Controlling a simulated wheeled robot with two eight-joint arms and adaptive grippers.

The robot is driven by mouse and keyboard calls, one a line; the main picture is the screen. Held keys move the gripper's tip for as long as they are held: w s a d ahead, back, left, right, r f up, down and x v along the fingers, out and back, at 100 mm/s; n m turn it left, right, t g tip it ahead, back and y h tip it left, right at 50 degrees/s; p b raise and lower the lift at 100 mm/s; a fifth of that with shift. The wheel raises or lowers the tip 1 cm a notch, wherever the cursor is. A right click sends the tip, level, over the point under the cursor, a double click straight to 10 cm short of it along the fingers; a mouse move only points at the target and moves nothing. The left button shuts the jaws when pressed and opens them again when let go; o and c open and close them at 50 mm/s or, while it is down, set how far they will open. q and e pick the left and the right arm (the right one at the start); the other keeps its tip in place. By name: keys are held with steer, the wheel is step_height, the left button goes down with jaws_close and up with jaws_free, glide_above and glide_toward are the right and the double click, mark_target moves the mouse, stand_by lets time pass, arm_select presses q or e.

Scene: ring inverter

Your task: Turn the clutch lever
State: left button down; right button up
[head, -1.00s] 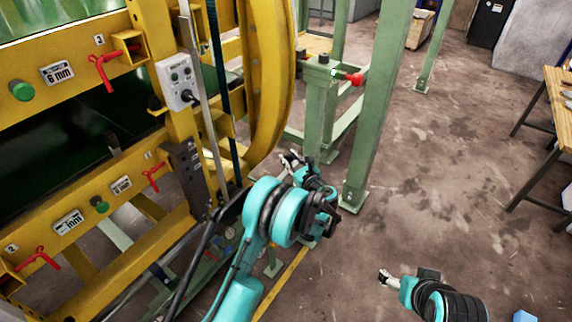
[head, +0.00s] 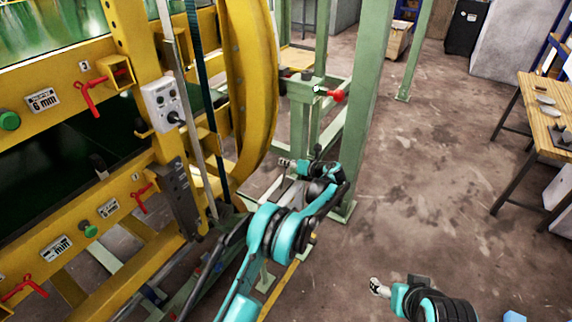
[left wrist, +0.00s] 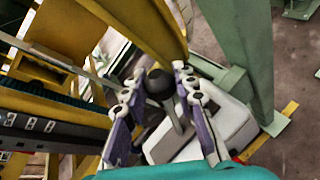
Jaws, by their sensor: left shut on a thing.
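A lever with a black ball knob (left wrist: 160,84), seemingly the clutch lever, stands on a pale housing (left wrist: 232,124) in the left wrist view. My left gripper (left wrist: 157,92) has its fingers on both sides of the knob and is shut on the lever. In the head view my left gripper (head: 286,163) is beside the yellow ring, low by the green frame, and the lever is too small to make out there. My right gripper (head: 377,287) is low in the head view, away from the machine, its jaw state unclear.
The yellow ring (head: 250,90) and a control box (head: 163,104) stand left of my left arm. A green post (head: 362,110) and a red-knobbed handle (head: 335,96) are close to it. Open floor (head: 440,170) lies right, before a wooden table (head: 550,115).

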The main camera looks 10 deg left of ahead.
arm_select(q)
steer(key=shift+w+f, duration=0.1)
steer(key=shift+w, duration=0.1)
stand_by(0.3)
steer(key=c, duration=1.2)
jaws_free()
steer(key=shift+d, duration=0.1)
steer(key=v, duration=1.2)
steer(key=shift+w, duration=0.1)
